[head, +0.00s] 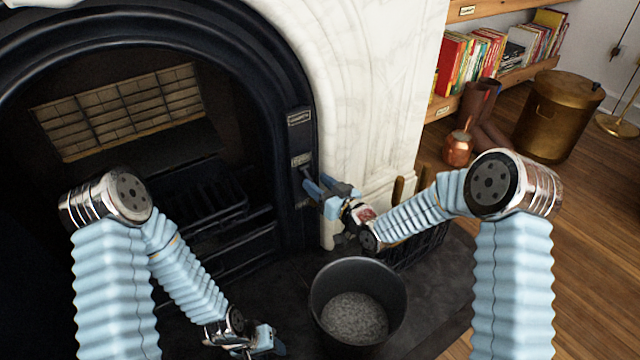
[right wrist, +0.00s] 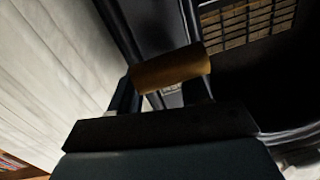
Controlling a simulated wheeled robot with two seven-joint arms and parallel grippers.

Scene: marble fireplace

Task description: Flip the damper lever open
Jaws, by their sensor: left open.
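The damper lever (head: 306,171) is mounted on the black iron frame at the right of the fireplace opening, by a small plate. My right gripper (head: 314,188) is right at the lever. In the right wrist view, a brown cylindrical handle (right wrist: 170,70) lies across my right gripper's fingers (right wrist: 165,95). The fingers look apart; whether they touch the handle I cannot tell. My left gripper (head: 268,341) is low at the bottom of the head view, left of the bucket, open and away from the lever.
A dark bucket (head: 316,300) of grey ash stands on the hearth below my right gripper. A black rack (head: 420,246) stands by the white marble surround (head: 372,90). A copper pot (head: 458,149), a brass bin (head: 556,115) and bookshelves are at the right.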

